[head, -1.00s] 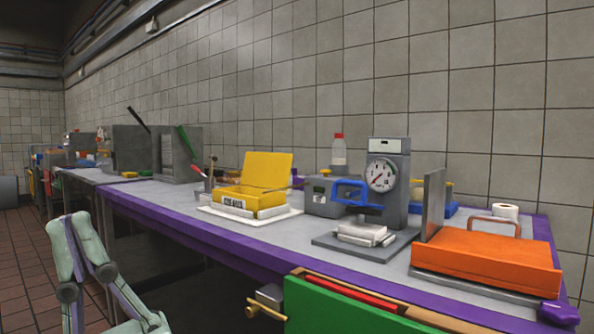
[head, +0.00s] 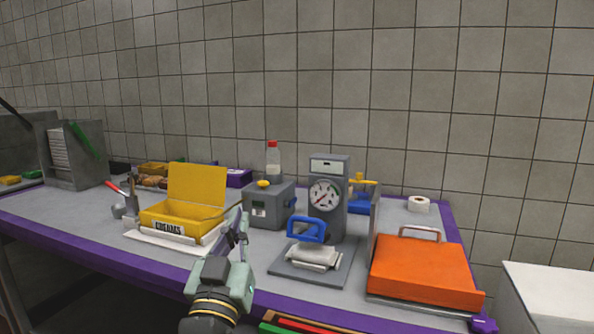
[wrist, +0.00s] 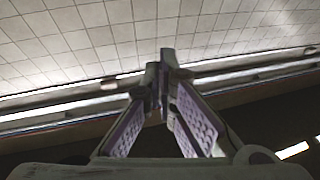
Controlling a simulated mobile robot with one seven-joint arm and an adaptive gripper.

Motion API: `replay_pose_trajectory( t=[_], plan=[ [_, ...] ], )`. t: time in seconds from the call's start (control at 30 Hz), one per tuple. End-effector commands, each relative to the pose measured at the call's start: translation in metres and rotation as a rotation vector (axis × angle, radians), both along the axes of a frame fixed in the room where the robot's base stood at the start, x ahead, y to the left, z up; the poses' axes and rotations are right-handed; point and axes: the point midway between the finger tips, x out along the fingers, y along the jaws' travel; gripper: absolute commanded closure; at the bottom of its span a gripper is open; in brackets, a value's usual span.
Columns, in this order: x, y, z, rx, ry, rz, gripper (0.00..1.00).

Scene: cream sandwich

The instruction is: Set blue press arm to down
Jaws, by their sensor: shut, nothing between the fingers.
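The blue press arm (head: 308,229) is a thick blue loop handle on the front of a grey press (head: 328,190) with a round dial. It juts forward above a pale stacked block (head: 314,256) on the press's grey base plate (head: 339,268). A clear gap shows between handle and block. My gripper (head: 238,222) is in front of the table, left of the press and apart from the handle. In the wrist view my gripper (wrist: 161,62) has its fingertips together, with nothing between them, facing the tiled wall. The press is not in the wrist view.
A yellow open box (head: 183,212) stands left of the press, with a grey box (head: 268,205) and a bottle (head: 273,160) behind. An orange lidded case (head: 422,272) stands close on the right, beside an upright grey panel. The tabletop's purple edge (head: 90,248) runs along the front.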

Motion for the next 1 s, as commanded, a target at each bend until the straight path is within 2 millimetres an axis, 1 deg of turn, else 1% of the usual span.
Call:
replay_pose_trajectory(
  t=[0.03,0.1,0.2,0.37,0.47,0.8,0.83,0.9,1.0],
  plan=[
    [0.007,-0.028,0.009,0.018,0.044,-0.080,1.00],
    [0.012,-0.055,0.003,0.045,0.090,-0.164,1.00],
    [0.014,-0.077,-0.003,0.067,0.126,-0.228,1.00],
    [0.024,-0.086,-0.002,0.073,0.135,-0.248,1.00],
    [0.039,-0.092,0.003,0.072,0.136,-0.249,1.00],
    [0.106,-0.113,0.024,0.072,0.136,-0.245,1.00],
    [0.108,-0.113,0.019,0.072,0.138,-0.244,1.00],
    [0.105,-0.112,0.003,0.073,0.139,-0.242,1.00],
    [0.104,-0.111,-0.008,0.072,0.137,-0.243,1.00]
  ],
)
